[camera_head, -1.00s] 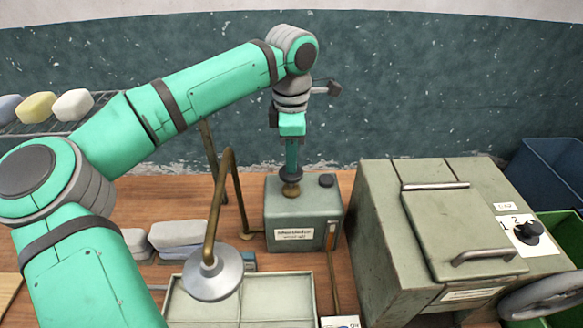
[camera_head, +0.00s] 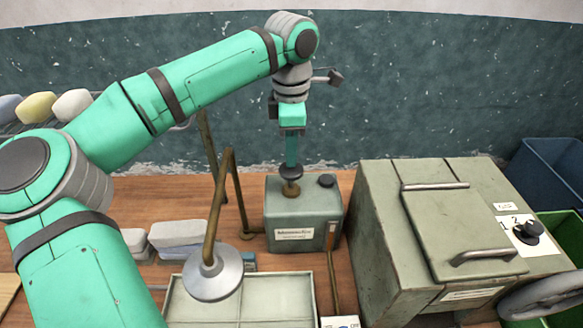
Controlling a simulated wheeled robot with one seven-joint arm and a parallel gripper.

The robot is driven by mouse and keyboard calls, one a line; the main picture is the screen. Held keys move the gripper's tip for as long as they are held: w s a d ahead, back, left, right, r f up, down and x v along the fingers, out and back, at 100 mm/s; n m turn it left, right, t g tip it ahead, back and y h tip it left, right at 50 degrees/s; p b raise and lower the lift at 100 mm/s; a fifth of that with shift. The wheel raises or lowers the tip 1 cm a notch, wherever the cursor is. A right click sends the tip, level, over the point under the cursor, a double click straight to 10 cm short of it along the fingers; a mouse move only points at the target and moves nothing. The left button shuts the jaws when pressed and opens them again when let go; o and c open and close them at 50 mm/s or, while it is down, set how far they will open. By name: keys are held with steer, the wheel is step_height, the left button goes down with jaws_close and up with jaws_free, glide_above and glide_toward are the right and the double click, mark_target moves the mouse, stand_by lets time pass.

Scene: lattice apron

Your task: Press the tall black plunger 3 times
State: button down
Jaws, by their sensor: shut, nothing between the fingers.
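The tall black plunger (camera_head: 291,172) stands on a brass collar on top of the grey-green box (camera_head: 303,213), left of a short black knob (camera_head: 326,180). Its dark round cap is raised, and a bit of stem shows below it. My gripper (camera_head: 291,162) points straight down with its fingers together and empty. The fingertips are right at the top of the cap; I cannot tell whether they touch it.
A bent brass pipe with a round grey head (camera_head: 213,277) stands close to the left. A large green cabinet (camera_head: 375,240) with handles stands to the right. A pale tray (camera_head: 245,317) lies in front. Grey blocks (camera_head: 178,233) lie at left.

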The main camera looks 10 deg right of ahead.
steer(key=shift+r, duration=0.1)
steer(key=shift+r, duration=2.45)
